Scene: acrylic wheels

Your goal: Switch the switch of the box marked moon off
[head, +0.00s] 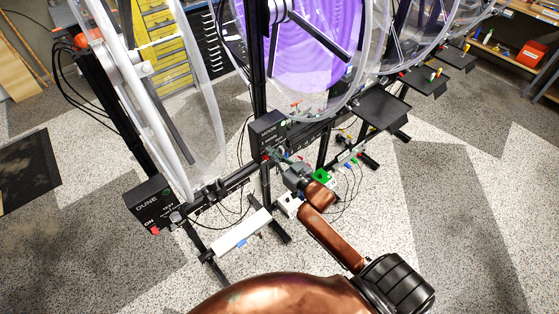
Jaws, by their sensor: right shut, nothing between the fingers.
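The black box marked moon (266,127) is mounted on the wheel frame near the middle of the head view. Its switch is hard to make out; a small red spot shows at its lower front, close to my gripper. My right gripper (277,156) is shut and empty, with its fingertips right at the lower front of the moon box. I cannot tell whether they touch it. My right arm reaches up to it from the lower right. My left gripper is not in view.
Another black box, marked dune (148,200), with a red ON switch, stands to the left. Large clear acrylic wheels (205,90) rise behind both boxes. A black tray (383,110) sits to the right. Speckled floor (380,215) is free at the right.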

